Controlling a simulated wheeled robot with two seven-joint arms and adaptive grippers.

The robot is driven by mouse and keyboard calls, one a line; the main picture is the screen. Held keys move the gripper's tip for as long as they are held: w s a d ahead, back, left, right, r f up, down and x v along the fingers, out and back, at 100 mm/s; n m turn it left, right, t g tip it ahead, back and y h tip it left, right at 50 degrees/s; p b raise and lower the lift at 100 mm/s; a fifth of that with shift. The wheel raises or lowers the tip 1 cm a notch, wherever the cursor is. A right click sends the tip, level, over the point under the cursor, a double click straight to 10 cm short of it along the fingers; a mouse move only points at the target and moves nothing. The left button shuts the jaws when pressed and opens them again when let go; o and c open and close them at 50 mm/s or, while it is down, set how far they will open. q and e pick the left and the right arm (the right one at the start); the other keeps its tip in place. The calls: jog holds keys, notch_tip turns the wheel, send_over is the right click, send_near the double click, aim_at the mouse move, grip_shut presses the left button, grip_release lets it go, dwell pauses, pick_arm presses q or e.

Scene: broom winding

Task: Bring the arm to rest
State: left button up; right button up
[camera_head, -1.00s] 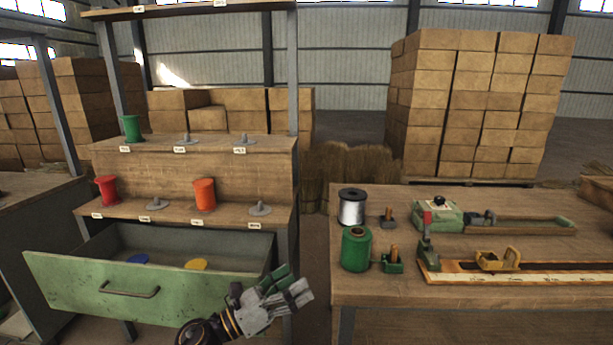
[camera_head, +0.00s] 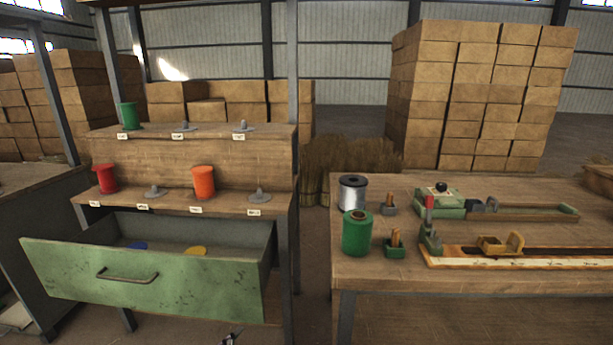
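Only a small dark tip of my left arm (camera_head: 230,339) shows at the bottom edge, below the green drawer (camera_head: 140,285). The fingers cannot be made out there. My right gripper is not in view. The drawer stands open, with a blue spool (camera_head: 137,246) and a yellow spool (camera_head: 196,251) inside, mostly hidden by its front. A red spool (camera_head: 107,179) and an orange spool (camera_head: 203,182) stand on the lower shelf. A green spool (camera_head: 129,116) stands on the upper shelf. A larger green spool (camera_head: 357,234) and a silver wire spool (camera_head: 352,194) stand on the right workbench.
The workbench (camera_head: 480,290) carries a green clamp device (camera_head: 445,202) and a wooden jig with a yellow slider (camera_head: 500,244). Empty spool holders (camera_head: 259,196) stand on the shelves. Boxes (camera_head: 480,95) are stacked behind. A gap separates the shelf and workbench.

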pick_arm(q)
jog(key=s+d+f+n+g, duration=0.1)
jog(key=s+f+n+g, duration=0.7)
jog(key=s+f, duration=0.6)
jog(key=s+n, duration=0.1)
jog(key=s, duration=0.2)
jog(key=shift+s+d+f+h, duration=0.15)
jog(key=shift+d+f+h, duration=0.1)
jog(key=shift+f+h, duration=0.05)
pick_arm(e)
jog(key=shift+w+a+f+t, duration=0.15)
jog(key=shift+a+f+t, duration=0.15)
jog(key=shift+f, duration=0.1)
pick_arm(q)
jog(key=shift+a+f+p, duration=0.1)
jog(key=shift+f+p, duration=0.1)
jog(key=shift+p, duration=0.1)
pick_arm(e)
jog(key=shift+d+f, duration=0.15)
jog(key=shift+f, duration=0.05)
